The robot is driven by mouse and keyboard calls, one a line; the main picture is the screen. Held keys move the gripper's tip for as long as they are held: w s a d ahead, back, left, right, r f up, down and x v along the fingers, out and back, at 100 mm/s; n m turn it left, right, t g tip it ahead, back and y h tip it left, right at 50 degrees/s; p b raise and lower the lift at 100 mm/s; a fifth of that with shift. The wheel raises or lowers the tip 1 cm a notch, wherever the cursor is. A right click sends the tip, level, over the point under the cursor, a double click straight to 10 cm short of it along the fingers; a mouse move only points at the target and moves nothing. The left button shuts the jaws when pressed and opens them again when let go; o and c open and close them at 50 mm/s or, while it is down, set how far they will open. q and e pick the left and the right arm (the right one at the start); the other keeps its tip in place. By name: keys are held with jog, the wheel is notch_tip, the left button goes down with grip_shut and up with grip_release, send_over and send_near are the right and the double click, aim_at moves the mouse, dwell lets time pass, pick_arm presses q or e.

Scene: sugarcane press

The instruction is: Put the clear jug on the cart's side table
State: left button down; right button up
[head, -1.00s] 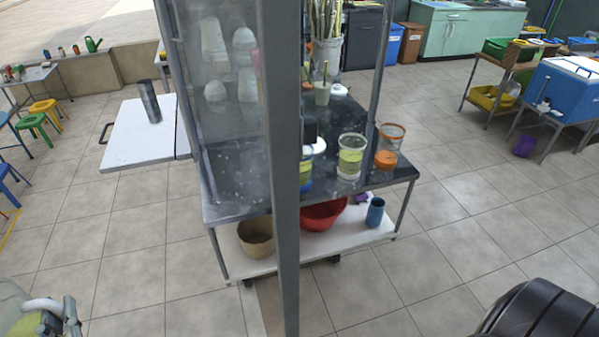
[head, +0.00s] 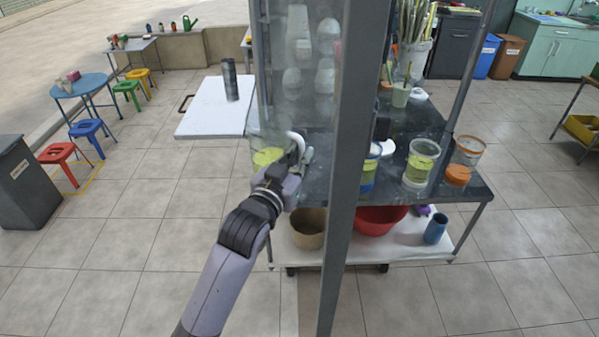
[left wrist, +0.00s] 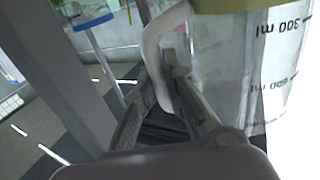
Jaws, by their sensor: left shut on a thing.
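The clear jug (head: 262,144) holds yellow-green juice and has a white handle. My left gripper (head: 298,163) is shut on that handle, to the right of the jug's body. The left wrist view shows the jug's clear wall (left wrist: 225,70) with millilitre marks and the white handle (left wrist: 153,52) between the fingers (left wrist: 165,105). The cart's side table (head: 208,116) is a white flap on the cart's left, beyond and to the left of the jug. The jug appears off the side table, in front of the cart's left end. My right gripper is out of view.
A dark cylinder (head: 230,80) stands on the side table's far part; its near part is bare. A grey post (head: 350,150) and a clear panel (head: 290,50) rise close to my left gripper. Cups (head: 421,160) stand on the dark cart top (head: 470,188).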

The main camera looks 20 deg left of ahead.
pick_arm(q)
jog(key=w+d+r+m+h+b, duration=0.2)
jog(key=w+r, duration=0.9)
jog(key=r, duration=0.1)
jog(key=shift+g, duration=0.3)
jog(key=f, duration=0.6)
jog(key=f+p, duration=0.1)
jog(key=f, duration=0.6)
jog(key=f+p, duration=0.1)
jog(key=f, duration=0.5)
jog(key=shift+s+d+f, duration=0.15)
jog(key=shift+s+f, duration=0.05)
jog(key=shift+s, duration=0.05)
jog(key=shift+f, duration=0.1)
jog(key=shift+f, duration=0.2)
jog(key=c, duration=1.7)
grip_release()
jog(key=shift+o, duration=0.2)
